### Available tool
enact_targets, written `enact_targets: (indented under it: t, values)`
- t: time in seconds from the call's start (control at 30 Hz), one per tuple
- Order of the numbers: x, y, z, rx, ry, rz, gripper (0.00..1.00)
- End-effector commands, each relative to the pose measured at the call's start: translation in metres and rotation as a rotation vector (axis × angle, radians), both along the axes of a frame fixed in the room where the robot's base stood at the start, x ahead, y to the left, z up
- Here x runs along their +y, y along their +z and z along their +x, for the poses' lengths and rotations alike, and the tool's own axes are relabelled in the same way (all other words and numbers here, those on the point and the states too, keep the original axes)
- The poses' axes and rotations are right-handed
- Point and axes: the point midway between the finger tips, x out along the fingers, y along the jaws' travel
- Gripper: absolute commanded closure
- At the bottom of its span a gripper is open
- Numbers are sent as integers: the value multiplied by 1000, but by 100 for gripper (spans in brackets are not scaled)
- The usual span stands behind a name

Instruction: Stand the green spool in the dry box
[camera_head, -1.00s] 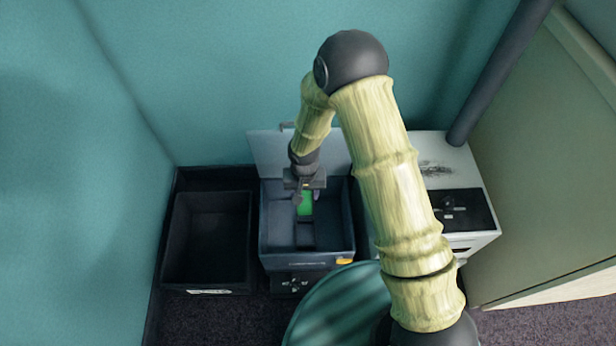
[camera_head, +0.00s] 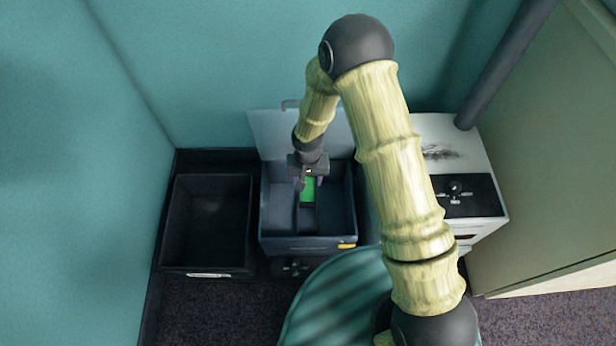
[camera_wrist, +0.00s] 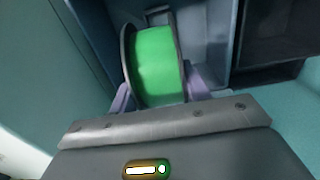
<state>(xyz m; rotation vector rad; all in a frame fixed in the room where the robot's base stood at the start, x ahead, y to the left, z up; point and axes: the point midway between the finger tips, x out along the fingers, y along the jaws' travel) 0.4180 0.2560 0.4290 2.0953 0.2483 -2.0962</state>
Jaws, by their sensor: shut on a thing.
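The green spool (camera_wrist: 157,66) has dark flanges and stands on edge between my gripper's two pale fingers in the wrist view. In the head view the green spool (camera_head: 307,190) shows inside the open grey-blue dry box (camera_head: 264,215), just below my gripper (camera_head: 307,182). My gripper is shut on the spool. The box's lid (camera_head: 268,130) stands open at the back. The box's inner floor is partly hidden, and I cannot tell whether the spool touches it.
An empty black bin (camera_head: 170,225) stands left of the dry box. A white machine with a black top panel (camera_head: 470,197) stands to the right. Teal walls enclose the back and left. A green rounded surface (camera_head: 335,305) is in front.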

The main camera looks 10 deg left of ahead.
Motion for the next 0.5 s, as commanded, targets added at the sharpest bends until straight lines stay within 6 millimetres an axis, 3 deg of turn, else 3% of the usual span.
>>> enact_targets:
  t: [0.5]
  values:
    - [0, -54, 0, -1, 0, 1, 87]
